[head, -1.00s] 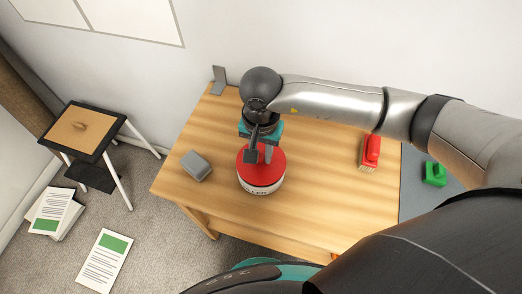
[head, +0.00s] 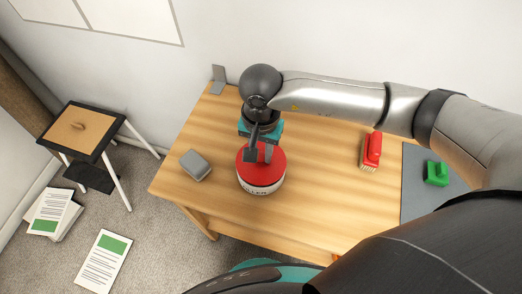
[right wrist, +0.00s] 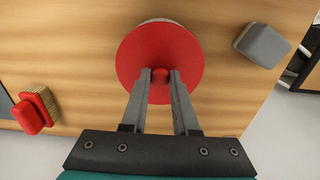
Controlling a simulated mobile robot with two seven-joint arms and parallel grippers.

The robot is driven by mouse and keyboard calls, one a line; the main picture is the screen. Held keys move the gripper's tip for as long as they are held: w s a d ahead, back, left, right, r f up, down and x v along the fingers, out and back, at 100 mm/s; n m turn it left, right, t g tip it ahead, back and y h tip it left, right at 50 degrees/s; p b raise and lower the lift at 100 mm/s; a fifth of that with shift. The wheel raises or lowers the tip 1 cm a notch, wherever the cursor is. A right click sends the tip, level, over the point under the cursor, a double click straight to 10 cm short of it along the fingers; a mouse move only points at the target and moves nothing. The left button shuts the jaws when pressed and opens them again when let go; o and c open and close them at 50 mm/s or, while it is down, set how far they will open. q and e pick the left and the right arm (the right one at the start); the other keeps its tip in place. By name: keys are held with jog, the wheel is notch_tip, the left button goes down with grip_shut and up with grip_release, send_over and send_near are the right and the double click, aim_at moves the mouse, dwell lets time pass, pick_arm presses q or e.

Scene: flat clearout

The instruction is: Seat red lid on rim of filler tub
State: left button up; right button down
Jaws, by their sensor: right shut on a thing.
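The red lid (head: 271,175) lies over the top of the filler tub (head: 262,190), a white tub with dark lettering on the wooden table. In the head view the lid looks level and on the rim; I cannot tell if it is fully pressed down. My right gripper (head: 261,153) comes down from above and is shut on the lid's knob. In the right wrist view the round lid (right wrist: 180,45) fills the space beyond the fingers, and my right gripper (right wrist: 160,76) has the red knob between its fingertips. My left gripper is not in view.
On the table (head: 310,205) are a grey block (head: 195,165) left of the tub, a red brush (head: 371,150) to the right and a grey bracket (head: 218,80) at the back. A green object (head: 437,173) lies on a grey mat (head: 415,200). A stool (head: 78,130) stands left.

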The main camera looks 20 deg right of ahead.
dwell(0.8)
jog(key=shift+f+b, duration=0.85)
jog(key=shift+b, duration=0.25)
dwell(0.9)
jog(key=c, duration=0.6)
grip_release()
notch_tip(320, 180, up, 15)
jog(key=p, duration=0.1)
jog(key=shift+r, duration=0.2)
dwell(0.3)
